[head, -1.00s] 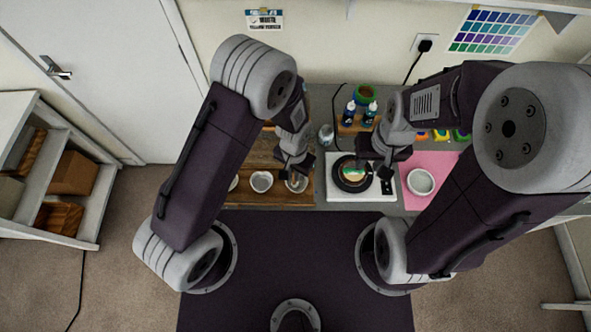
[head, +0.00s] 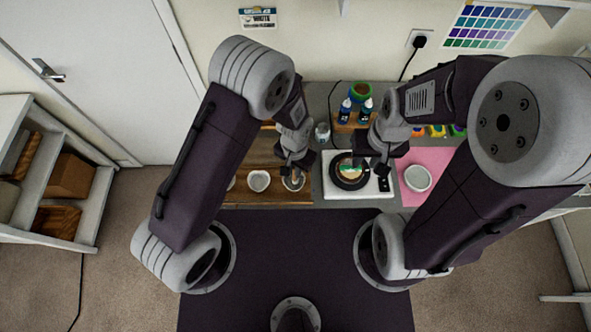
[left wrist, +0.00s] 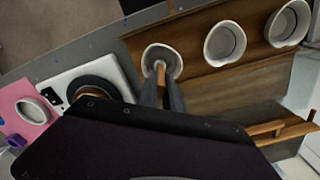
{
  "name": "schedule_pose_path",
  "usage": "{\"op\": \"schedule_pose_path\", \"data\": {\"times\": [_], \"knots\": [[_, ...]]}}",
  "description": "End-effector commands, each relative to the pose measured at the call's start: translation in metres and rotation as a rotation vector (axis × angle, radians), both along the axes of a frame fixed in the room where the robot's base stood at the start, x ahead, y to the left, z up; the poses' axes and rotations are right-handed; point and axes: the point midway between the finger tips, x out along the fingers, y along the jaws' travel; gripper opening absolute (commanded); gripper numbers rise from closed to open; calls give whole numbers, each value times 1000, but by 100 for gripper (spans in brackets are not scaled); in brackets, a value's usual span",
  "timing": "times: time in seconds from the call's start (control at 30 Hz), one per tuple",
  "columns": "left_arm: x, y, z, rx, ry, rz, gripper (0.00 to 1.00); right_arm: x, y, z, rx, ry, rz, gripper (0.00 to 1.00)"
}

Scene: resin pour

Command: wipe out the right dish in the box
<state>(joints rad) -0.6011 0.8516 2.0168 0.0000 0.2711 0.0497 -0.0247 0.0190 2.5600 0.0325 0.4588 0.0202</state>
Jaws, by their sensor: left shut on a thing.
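Three pale dishes stand in a row in a wooden box (head: 240,197). The right dish (head: 293,184) shows partly in the head view, under my left gripper (head: 295,169). In the left wrist view the same dish (left wrist: 148,52) is the leftmost one. My left gripper is shut on a thin tan tool (left wrist: 160,70), whose end reaches into that dish. Whether it touches the dish's bottom is hidden. The middle dish (head: 259,181) stands beside it; the third is mostly covered by my left arm. My right gripper (head: 380,168) hangs beside a black round plate; its fingers are too unclear to judge.
The black round plate (head: 345,183) with a green and tan thing on it sits on a white board (head: 335,194). A white bowl (head: 418,178) stands on a pink mat (head: 437,160) farther right. Blue bottles (head: 346,110) stand behind.

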Motion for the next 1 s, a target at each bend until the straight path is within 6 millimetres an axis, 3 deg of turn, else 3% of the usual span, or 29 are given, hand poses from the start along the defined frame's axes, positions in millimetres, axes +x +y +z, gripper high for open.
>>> {"op": "schedule_pose_path", "data": {"times": [0.37, 1.0], "knots": [[-2, 11, 0, 1, 1, 0, 0, 0, 0, 1, 0, 0, 0, 31], [-12, 2, 0, 1, 2, 0, 0, 0, 0, 1, 0, 0, 0, 31]]}}
